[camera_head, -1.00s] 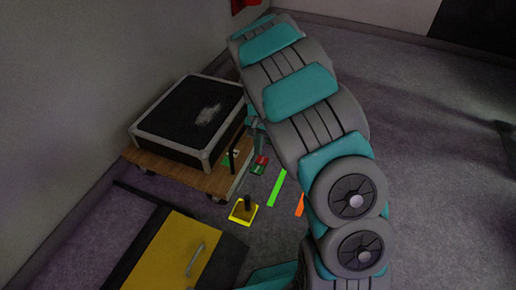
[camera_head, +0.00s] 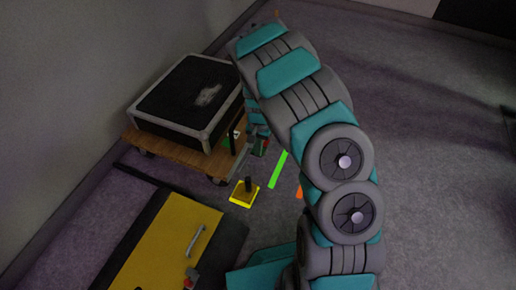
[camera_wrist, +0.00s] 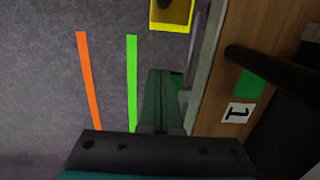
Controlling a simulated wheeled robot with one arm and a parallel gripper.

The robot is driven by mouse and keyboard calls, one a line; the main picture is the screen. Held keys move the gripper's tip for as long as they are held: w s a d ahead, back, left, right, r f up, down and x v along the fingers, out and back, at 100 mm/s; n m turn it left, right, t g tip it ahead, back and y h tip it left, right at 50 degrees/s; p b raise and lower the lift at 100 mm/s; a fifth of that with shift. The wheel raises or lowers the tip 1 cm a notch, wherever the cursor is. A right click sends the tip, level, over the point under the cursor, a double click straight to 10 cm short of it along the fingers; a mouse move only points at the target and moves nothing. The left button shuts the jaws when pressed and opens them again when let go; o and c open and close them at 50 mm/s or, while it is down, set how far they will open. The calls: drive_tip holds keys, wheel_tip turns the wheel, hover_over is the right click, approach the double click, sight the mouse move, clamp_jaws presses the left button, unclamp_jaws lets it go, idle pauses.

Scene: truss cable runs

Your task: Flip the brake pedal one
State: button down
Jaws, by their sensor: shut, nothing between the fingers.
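A small red and green pedal (camera_head: 265,144) shows in the head view beside the wooden cart, partly covered by my gripper. My gripper (camera_head: 260,132) is shut and empty, at or just above the pedal. Whether it touches the pedal cannot be told. The cart (camera_head: 178,160) carries a label "1" (camera_wrist: 237,112) next to a green patch (camera_wrist: 248,85). The pedal's tilt is hidden.
A black case (camera_head: 190,105) lies on the cart. A dark bar (camera_wrist: 270,68) stands out at the cart's edge. A yellow-edged pad with a dark post (camera_head: 244,194), a green strip (camera_head: 278,170) and an orange strip (camera_wrist: 90,80) are on the floor. A yellow-topped box (camera_head: 165,245) stands at lower left.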

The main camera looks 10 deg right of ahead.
drive_tip(key=shift+s+a+f+t+h, duration=0.25)
drive_tip(key=shift+f+t+h, duration=0.1)
drive_tip(key=shift+f+t, duration=0.1)
drive_tip(key=shift+s+a+f+t+h, duration=0.1)
drive_tip(key=shift+s+f+t+h, duration=0.15)
drive_tip(key=shift+f+t+h, duration=0.15)
idle(0.3)
wheel_tip(320, 180, up, 14)
drive_tip(key=s+a+p, duration=0.1)
drive_tip(key=s+p, duration=0.1)
drive_tip(key=p, duration=0.1)
drive_tip(key=shift+a, duration=0.3)
drive_tip(key=shift+s, duration=0.1)
